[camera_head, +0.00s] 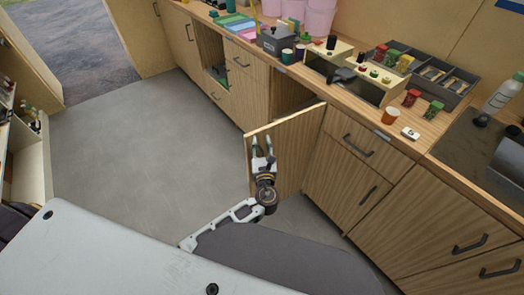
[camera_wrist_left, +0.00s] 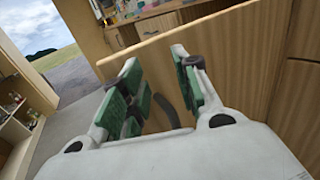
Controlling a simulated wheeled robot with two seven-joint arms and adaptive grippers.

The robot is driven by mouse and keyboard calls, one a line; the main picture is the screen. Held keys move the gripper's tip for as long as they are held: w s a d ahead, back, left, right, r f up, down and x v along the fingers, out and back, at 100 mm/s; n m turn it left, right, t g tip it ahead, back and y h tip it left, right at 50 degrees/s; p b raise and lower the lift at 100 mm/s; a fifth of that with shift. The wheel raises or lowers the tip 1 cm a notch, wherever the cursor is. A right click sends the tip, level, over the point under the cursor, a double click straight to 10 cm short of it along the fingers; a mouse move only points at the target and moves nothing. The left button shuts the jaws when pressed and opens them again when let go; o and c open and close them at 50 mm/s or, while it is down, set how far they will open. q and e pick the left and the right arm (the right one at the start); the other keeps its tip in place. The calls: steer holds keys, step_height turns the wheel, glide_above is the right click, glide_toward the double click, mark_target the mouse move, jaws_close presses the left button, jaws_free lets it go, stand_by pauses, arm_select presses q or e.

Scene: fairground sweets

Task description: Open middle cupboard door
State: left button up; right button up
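The middle cupboard door (camera_head: 296,152) is a light wooden panel standing swung out from the counter front, with the cupboard opening (camera_head: 288,95) showing behind it. My left gripper (camera_head: 262,147) is at the door's outer face, near its free edge. In the left wrist view the door (camera_wrist_left: 222,60) fills the space ahead of the fingers. The two green-padded fingers (camera_wrist_left: 158,75) are spread apart. A dark curved door handle (camera_wrist_left: 168,110) shows between them, partly hidden; I see no clear grip on it. My right gripper is not in view.
A wooden counter (camera_head: 345,112) runs along the right with drawers and handles below. It carries a cream machine (camera_head: 345,80), an orange cup (camera_head: 390,116) and a dark divided tray (camera_head: 440,75). The grey floor (camera_head: 140,140) to the left is clear.

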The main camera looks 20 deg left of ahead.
arm_select(q)
steer(key=shift+r, duration=1.75)
steer(key=shift+s, duration=0.15)
